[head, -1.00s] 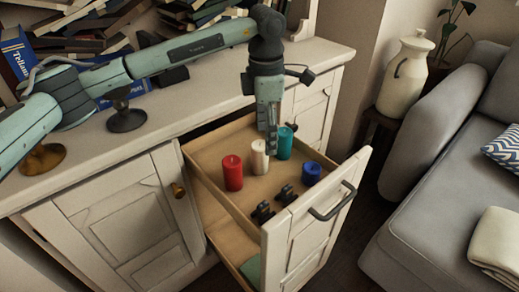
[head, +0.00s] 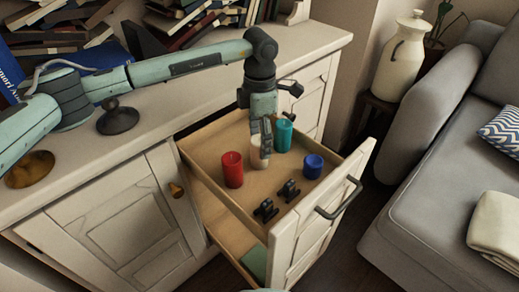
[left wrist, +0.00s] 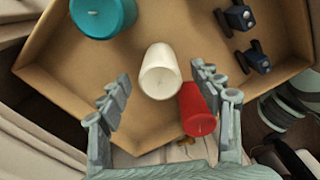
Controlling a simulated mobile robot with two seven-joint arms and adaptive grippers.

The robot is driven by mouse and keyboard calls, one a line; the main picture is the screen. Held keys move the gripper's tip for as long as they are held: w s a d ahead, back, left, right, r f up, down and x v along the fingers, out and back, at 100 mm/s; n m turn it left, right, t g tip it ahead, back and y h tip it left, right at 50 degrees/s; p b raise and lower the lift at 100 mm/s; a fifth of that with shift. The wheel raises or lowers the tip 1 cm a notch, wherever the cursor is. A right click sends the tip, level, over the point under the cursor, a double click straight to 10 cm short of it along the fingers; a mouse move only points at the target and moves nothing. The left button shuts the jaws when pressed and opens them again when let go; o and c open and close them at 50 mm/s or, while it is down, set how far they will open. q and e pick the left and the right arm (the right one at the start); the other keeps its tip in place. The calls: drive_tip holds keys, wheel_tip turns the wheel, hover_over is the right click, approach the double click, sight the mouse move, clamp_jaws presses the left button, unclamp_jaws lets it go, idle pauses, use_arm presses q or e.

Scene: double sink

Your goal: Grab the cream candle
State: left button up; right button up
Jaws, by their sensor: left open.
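The cream candle (head: 257,160) stands upright in the open drawer, between the red candle and the teal candle. In the head view my left gripper (head: 264,148) comes down over it from above and hides part of it. In the left wrist view the cream candle (left wrist: 160,72) shows between the two spread, open fingers, a little beyond their tips. I cannot tell whether a finger touches it. My right gripper is not in view.
In the drawer (head: 223,213) stand a red candle (head: 232,170) close on the left, a teal candle (head: 282,136) behind, a blue candle (head: 313,166) and two small dark objects (head: 277,201). A grey sofa (head: 440,210) is at the right.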

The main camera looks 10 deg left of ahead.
use_arm(q)
drive_tip(key=shift+f, duration=0.65)
drive_tip(key=shift+c, duration=0.4)
drive_tip(key=c, duration=1.3)
drive_tip(key=shift+o, duration=0.2)
drive_tip(key=shift+r, duration=0.15)
